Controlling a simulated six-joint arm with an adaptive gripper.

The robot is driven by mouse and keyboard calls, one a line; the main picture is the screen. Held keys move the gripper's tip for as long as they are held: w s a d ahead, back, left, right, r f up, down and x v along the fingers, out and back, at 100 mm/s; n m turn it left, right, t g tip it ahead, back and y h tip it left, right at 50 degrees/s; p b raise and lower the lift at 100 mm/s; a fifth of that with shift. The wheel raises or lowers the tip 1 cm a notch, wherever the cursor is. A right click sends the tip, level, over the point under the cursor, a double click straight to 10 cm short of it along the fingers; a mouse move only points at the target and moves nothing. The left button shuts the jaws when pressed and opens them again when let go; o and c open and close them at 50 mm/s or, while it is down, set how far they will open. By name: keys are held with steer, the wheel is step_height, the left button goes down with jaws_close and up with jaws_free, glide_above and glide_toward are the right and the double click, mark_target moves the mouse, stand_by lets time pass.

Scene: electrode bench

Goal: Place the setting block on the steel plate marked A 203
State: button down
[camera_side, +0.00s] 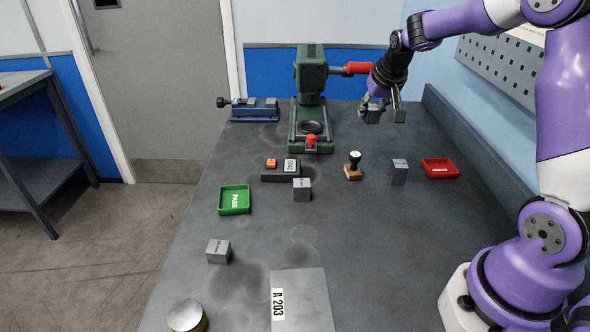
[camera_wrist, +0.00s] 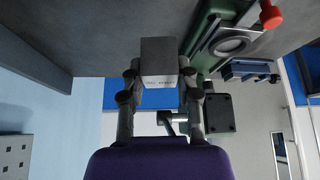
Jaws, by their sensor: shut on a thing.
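My gripper (camera_side: 382,112) is at the back right of the bench, raised near the green press. In the wrist view its fingers (camera_wrist: 160,88) are shut on a grey block (camera_wrist: 158,58), which has a line of small print too blurred to read. The held block also shows dark between the fingers in the side view (camera_side: 373,115). The steel plate (camera_side: 308,300) lies flat at the front of the bench, with a white label reading A 203 at its left edge. Its visible top is bare, and its near edge is cut off by the frame.
Similar grey blocks stand at the right (camera_side: 399,172), middle (camera_side: 302,190) and front left (camera_side: 218,252). A green PASS tray (camera_side: 234,212), red tray (camera_side: 440,169), stamp (camera_side: 353,168), green press (camera_side: 310,90), blue vise (camera_side: 255,110) and round metal-topped piece (camera_side: 187,316) stand around.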

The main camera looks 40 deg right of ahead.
steer(key=a+n+t+y, duration=0.1)
steer(key=a+n+y, duration=0.35)
steer(key=a, duration=1.05)
steer(key=n+g+y, duration=0.3)
steer(key=n+y, duration=0.2)
steer(key=n, duration=1.1)
glide_above(291, 310)
steer(key=s+d, duration=0.1)
steer(key=s+a+n+g, duration=0.3)
steer(key=s+n, duration=0.2)
steer(key=s, duration=0.4)
steer(key=w+d+f, duration=0.1)
steer(key=w+f, duration=0.1)
steer(key=w, duration=0.1)
steer(key=w+d+f, duration=0.1)
steer(key=w+f, duration=0.1)
steer(key=w, duration=0.1)
steer(key=w+d+f, duration=0.2)
steer(key=w, duration=0.1)
steer(key=shift+w+f, duration=0.3)
steer(key=shift+w, duration=0.1)
steer(key=shift+w+f, duration=0.1)
steer(key=shift+f, duration=1.95)
steer(key=c, duration=0.6)
jaws_free()
steer(key=shift+f, duration=0.15)
